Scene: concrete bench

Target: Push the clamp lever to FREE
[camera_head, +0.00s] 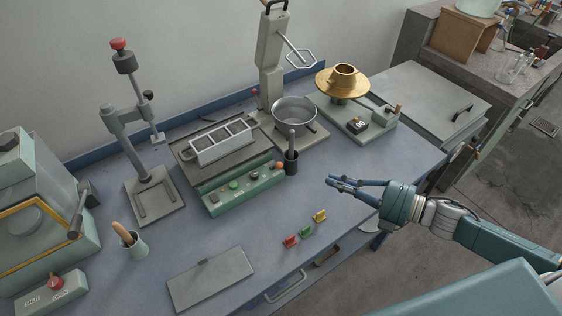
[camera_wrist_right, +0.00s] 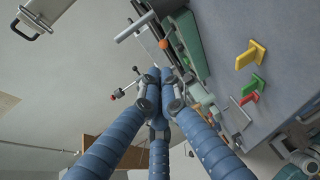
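No FREE label is readable, so I cannot tell for sure which part is the clamp lever. A small upright lever (camera_head: 393,108) stands on the pale green base (camera_head: 372,132) under a brass dish (camera_head: 343,80), at the back right of the bench. My right gripper (camera_head: 330,181) hangs over the bench's right part, in front of that base and apart from it. Its blue fingers come together at the tips with nothing visible between them. They also converge in the right wrist view (camera_wrist_right: 160,78). My left gripper is in neither view.
A green button box (camera_head: 243,190), a dark cup (camera_head: 291,161) and a metal bowl (camera_head: 294,116) stand left of the gripper. Red, green and yellow blocks (camera_head: 306,230) lie near the front edge. A press stand (camera_head: 154,196) is further left. Bare bench lies below the gripper.

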